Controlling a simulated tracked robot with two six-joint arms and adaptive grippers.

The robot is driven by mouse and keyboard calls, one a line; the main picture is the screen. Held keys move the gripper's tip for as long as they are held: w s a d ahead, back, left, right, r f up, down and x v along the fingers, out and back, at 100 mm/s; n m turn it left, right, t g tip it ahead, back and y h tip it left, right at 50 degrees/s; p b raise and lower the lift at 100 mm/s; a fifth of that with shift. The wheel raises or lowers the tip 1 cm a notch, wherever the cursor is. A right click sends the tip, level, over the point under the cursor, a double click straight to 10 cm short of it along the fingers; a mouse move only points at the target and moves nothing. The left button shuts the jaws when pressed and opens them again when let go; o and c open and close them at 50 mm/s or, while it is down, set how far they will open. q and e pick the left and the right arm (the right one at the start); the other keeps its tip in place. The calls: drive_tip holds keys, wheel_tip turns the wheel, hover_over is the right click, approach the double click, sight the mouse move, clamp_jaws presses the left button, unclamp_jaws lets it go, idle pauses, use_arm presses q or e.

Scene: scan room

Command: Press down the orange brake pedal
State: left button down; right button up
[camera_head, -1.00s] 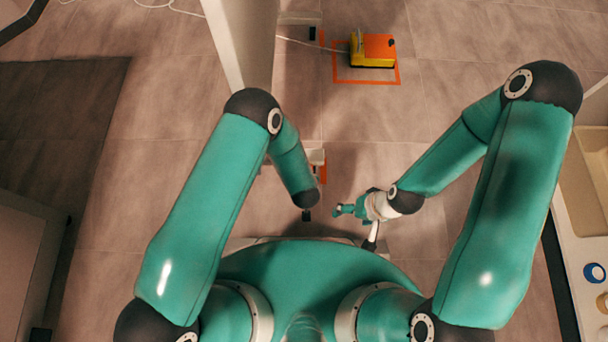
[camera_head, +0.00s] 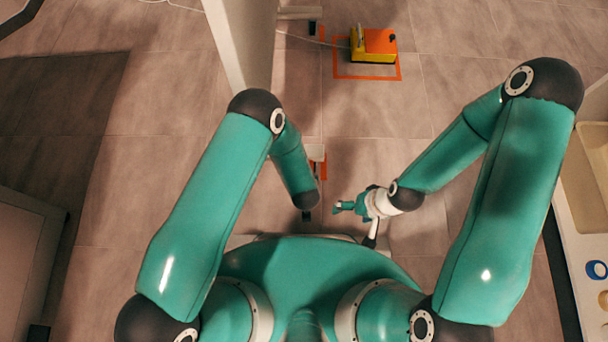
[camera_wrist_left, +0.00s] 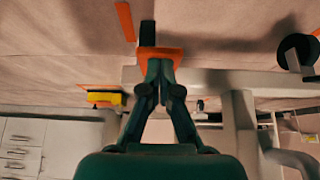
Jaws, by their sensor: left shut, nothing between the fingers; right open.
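The orange brake pedal (camera_wrist_left: 173,54) is in the left wrist view, straight beyond my left gripper (camera_wrist_left: 160,72). The fingers are shut and empty, and their tips overlap the pedal's lower edge in the picture. I cannot tell whether they touch it. In the head view a small orange part (camera_head: 321,170) shows beside my left forearm, mostly hidden. My left gripper is hidden under its arm there. My right gripper (camera_head: 343,207) is open and empty, low in front of my body.
A yellow and orange box (camera_head: 374,47) stands on the floor inside an orange taped outline (camera_head: 366,78). A pale column (camera_head: 242,40) rises just beyond my left arm. A counter (camera_head: 590,245) runs along the right. A pale bar (camera_wrist_left: 215,80) crosses behind the pedal.

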use_arm(q)
drive_tip(key=shift+s+f, duration=0.25)
drive_tip(key=shift+f, duration=0.2)
use_arm(e)
drive_tip(key=shift+f, duration=0.25)
use_arm(q)
drive_tip(key=shift+r, duration=0.15)
use_arm(e)
drive_tip(key=shift+r, duration=0.1)
use_arm(q)
drive_tip(key=shift+r+p, duration=0.5)
drive_tip(key=shift+r, duration=0.2)
use_arm(e)
drive_tip(key=shift+r, duration=0.5)
